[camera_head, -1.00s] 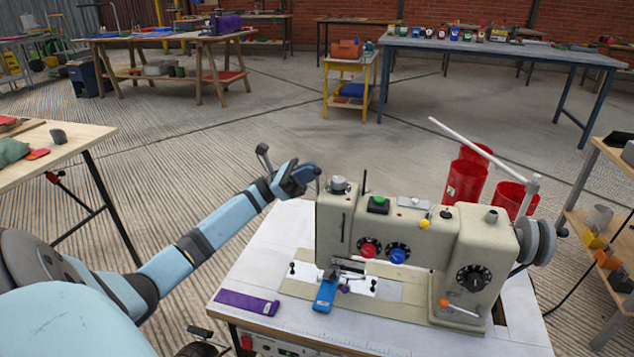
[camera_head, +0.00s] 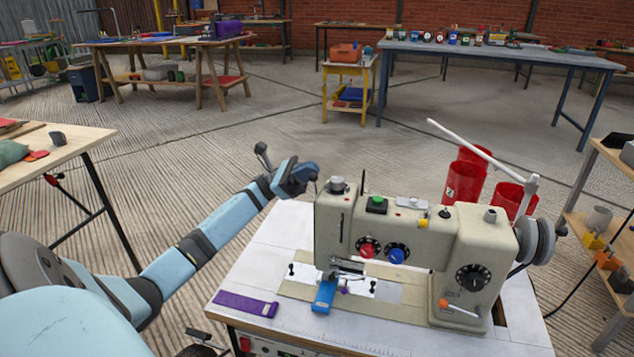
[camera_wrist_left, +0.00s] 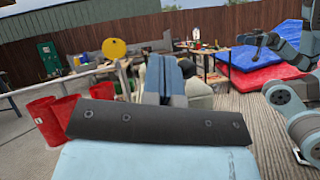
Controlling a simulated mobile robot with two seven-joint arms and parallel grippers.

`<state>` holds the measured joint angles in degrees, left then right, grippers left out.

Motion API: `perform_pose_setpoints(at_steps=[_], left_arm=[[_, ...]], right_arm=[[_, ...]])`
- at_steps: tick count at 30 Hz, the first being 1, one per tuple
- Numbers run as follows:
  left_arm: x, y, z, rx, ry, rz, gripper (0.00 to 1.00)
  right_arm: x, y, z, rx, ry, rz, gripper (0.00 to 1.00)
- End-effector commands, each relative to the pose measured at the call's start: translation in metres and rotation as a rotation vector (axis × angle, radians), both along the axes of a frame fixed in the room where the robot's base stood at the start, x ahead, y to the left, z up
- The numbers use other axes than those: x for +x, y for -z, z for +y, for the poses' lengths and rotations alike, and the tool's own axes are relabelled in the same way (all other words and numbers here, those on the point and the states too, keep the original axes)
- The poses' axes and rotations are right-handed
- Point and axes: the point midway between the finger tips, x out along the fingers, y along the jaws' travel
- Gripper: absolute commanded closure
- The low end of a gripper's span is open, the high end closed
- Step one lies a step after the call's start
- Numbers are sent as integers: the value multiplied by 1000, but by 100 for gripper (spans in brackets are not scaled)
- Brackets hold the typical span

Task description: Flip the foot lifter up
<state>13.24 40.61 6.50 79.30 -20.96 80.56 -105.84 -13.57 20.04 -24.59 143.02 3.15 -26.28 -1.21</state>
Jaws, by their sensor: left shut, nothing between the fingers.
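The cream sewing machine (camera_head: 385,235) stands on a white-topped table. Its head end carries a grey knob on top, and red and blue dials on the front. I cannot make out the foot lifter; the machine's head hides the area behind it. The presser area (camera_head: 347,268) shows low on the front, above a metal plate. My left gripper (camera_head: 310,172) is just left of and behind the top of the machine's head, shut and empty. Whether it touches the machine I cannot tell. In the left wrist view its blue fingers (camera_wrist_left: 165,75) are together in front of the machine. My right gripper is not in view.
A purple strip (camera_head: 245,304) and a blue piece (camera_head: 325,295) lie on the sewing table (camera_head: 270,255). Red bins (camera_head: 465,180) stand behind the machine. A handwheel (camera_head: 540,243) and a slanted white rod stick out at its right. The floor left of the table is open.

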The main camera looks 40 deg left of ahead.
Motion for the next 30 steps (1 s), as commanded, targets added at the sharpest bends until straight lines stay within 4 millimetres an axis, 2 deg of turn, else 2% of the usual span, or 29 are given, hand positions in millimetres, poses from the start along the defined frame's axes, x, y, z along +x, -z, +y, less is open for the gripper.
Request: perform_pose_setpoints(at_steps=[12, 16, 23, 30], left_arm=[[0, 2, 1, 2, -1, 1, 100], [-2, 6, 9, 1, -2, 2, 100], [-14, 29, 46, 0, -4, 4, 100], [-27, 58, 88, 0, -4, 2, 100]], right_arm=[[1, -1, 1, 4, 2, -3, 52], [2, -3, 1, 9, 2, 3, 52], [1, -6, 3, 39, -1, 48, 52], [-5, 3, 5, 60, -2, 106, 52]])
